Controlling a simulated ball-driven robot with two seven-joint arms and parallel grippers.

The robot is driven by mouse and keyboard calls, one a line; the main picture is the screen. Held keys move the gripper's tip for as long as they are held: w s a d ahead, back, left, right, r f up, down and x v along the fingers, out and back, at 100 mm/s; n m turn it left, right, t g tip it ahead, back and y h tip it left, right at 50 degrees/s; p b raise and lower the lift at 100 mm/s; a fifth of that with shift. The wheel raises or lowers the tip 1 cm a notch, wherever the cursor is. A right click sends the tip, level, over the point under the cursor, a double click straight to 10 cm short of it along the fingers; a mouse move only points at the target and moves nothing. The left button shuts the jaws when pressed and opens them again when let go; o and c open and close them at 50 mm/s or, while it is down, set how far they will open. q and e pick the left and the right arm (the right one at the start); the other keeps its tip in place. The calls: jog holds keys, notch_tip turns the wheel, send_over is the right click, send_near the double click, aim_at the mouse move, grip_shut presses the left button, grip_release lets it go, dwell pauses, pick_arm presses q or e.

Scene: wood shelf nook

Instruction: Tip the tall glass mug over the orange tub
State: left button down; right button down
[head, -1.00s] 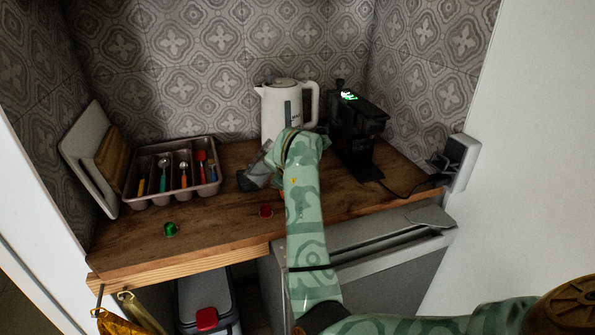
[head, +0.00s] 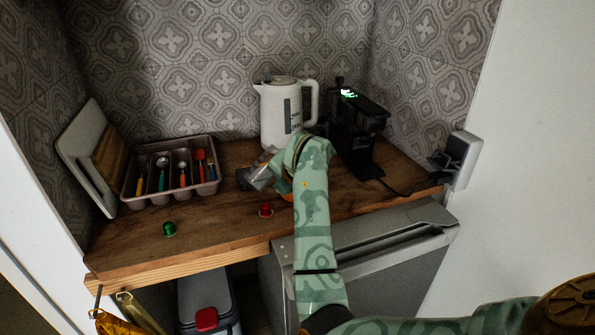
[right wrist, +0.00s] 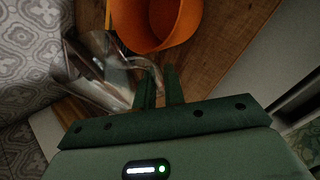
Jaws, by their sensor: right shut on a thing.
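The tall glass mug (head: 262,176) is clear and looks tilted in the head view, left of my right gripper and above the wooden top. In the right wrist view the mug (right wrist: 103,72) is at the left. My right gripper (right wrist: 160,80) is shut on its handle. The orange tub (right wrist: 160,28) stands on the wood just beyond the fingers, beside the mug. In the head view my arm hides most of the tub, leaving an orange sliver (head: 283,186). I cannot tell what is in the mug. My left gripper is not in view.
A white kettle (head: 281,115) stands behind the mug and a black coffee machine (head: 357,130) to its right. A cutlery tray (head: 132,199) is at left. A red capsule (head: 265,211) and green capsule (head: 169,229) lie in front. The front left wood is mostly clear.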

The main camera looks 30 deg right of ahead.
jog(key=shift+w, duration=0.15)
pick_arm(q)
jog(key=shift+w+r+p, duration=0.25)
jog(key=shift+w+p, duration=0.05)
pick_arm(e)
jog(key=shift+r, duration=0.1)
jog(key=shift+a+y, duration=0.1)
jog(key=shift+y, duration=0.3)
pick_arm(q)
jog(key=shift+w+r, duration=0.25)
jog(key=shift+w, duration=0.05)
pick_arm(e)
jog(key=shift+r, duration=0.15)
pick_arm(q)
jog(key=shift+p, duration=0.3)
pick_arm(e)
jog(key=shift+m, duration=0.3)
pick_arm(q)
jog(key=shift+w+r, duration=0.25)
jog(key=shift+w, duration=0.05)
pick_arm(e)
jog(key=shift+a+r+y, duration=0.1)
jog(key=shift+y, duration=0.3)
